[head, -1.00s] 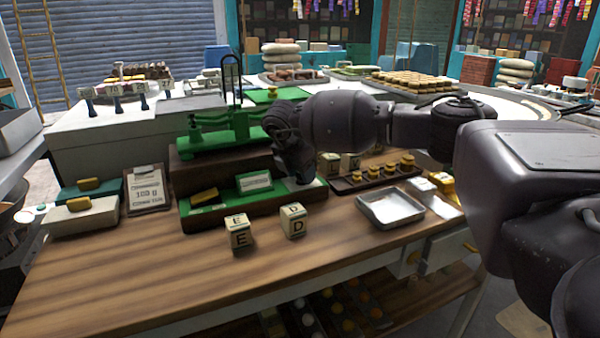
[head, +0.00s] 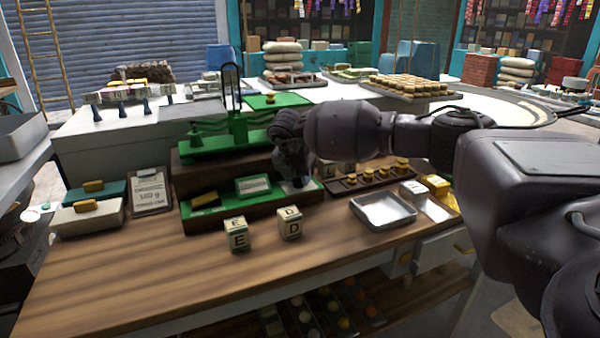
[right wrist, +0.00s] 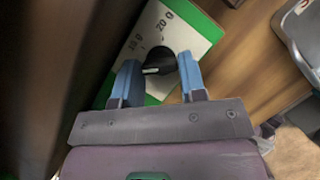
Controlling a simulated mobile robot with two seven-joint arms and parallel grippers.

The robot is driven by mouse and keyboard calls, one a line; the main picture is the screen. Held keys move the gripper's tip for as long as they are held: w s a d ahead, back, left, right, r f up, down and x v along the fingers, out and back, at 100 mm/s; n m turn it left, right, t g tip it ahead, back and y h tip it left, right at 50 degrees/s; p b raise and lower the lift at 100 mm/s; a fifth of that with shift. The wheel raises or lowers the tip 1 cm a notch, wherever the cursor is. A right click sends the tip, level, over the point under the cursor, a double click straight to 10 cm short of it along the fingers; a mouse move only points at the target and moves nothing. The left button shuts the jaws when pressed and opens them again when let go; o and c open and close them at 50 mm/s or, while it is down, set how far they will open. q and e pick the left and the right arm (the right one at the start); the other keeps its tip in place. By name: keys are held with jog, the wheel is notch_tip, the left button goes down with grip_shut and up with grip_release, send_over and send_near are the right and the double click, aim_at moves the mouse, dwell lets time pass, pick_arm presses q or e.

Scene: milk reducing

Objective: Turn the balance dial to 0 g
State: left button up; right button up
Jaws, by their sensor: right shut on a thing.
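The green balance (head: 213,142) stands on a dark stepped base at the back of the wooden bench. The dial is a black knob (right wrist: 158,62) with a white mark, on a white and green plate (right wrist: 190,30). In the head view the gripper (head: 297,178) is over the right end of the green base, and my wrist hides the dial. My left gripper is out of view.
Two lettered cubes (head: 237,235) stand in front of the base. A metal tray (head: 383,209) and a dark rack of brass weights (head: 365,179) lie to the right. A clipboard card (head: 150,190) leans at the left. The front of the bench (head: 130,275) is clear.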

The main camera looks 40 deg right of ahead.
jog(key=shift+s+r+n+t+y+p, duration=0.1)
jog(key=shift+n+t+y+p, duration=0.3)
jog(key=shift+n, duration=1.2)
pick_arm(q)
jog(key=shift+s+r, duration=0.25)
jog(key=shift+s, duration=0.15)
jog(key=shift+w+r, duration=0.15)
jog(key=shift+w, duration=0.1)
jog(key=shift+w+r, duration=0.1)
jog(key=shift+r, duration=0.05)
pick_arm(e)
jog(key=o, duration=0.6)
jog(key=shift+o, duration=0.2)
jog(key=shift+r, duration=0.3)
pick_arm(q)
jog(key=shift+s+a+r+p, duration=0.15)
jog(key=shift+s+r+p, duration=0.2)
jog(key=shift+p, duration=0.6)
pick_arm(e)
jog(key=v, duration=1)
jog(key=shift+s, duration=0.25)
